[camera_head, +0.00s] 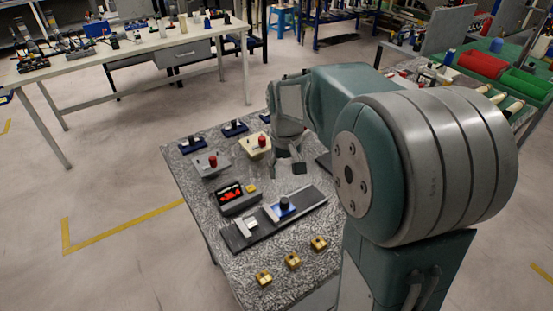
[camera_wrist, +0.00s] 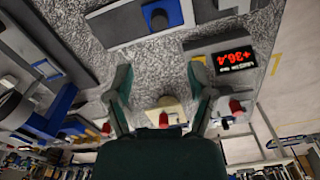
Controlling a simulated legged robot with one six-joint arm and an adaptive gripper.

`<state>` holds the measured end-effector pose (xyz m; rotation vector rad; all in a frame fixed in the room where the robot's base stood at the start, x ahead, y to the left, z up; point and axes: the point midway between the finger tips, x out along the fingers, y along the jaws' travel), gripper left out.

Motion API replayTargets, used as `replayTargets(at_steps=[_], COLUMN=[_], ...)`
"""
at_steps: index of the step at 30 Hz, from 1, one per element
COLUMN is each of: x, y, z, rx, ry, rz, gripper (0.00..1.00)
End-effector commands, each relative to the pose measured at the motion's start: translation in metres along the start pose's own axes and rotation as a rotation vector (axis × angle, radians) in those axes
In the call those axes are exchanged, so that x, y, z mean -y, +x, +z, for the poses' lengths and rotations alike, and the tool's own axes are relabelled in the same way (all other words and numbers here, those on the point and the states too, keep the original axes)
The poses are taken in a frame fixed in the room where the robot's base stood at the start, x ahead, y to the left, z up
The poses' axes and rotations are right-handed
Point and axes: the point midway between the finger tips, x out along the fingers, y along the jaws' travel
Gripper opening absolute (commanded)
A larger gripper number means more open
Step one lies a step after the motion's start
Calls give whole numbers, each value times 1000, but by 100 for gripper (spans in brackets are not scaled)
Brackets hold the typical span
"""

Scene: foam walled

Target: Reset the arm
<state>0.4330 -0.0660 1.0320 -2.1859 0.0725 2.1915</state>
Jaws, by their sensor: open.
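My arm reaches from the right over a speckled grey table (camera_head: 215,245). My gripper (camera_head: 290,168) hangs above the table, near a beige box with a red knob (camera_head: 257,145) and behind a dark rail (camera_head: 312,200). In the wrist view my gripper (camera_wrist: 159,75) has its two fingers spread apart. Nothing is held between them. The beige box (camera_wrist: 182,112) shows beyond the fingers, partly hidden by my gripper's body.
The rail carries a blue block with a black knob (camera_head: 284,206). Beside it are a red-lit display (camera_head: 232,195), a grey box with a red knob (camera_head: 212,163) and brass pieces (camera_head: 292,261). Blue-based parts (camera_head: 192,145) line the far edge. Cluttered benches stand behind.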

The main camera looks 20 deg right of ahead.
Motion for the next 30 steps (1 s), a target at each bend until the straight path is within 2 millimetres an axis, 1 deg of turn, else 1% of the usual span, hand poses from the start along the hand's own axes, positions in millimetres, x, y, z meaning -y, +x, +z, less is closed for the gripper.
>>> replayTargets(at_steps=[5,8,11,12,18,24,30], x=[0,5,12,16,31,43,51], y=[-1,-10,-27,-34,-60,-74,-75], z=[1,9,28,36,81,127,168], rx=[-3,-29,-79,-103,-220,-335,-441], ry=[-1,-4,-12,-15,-30,-45,-59], rz=[0,2,6,7,8,3,-9], gripper=[70,70,70,70,70,70,70])
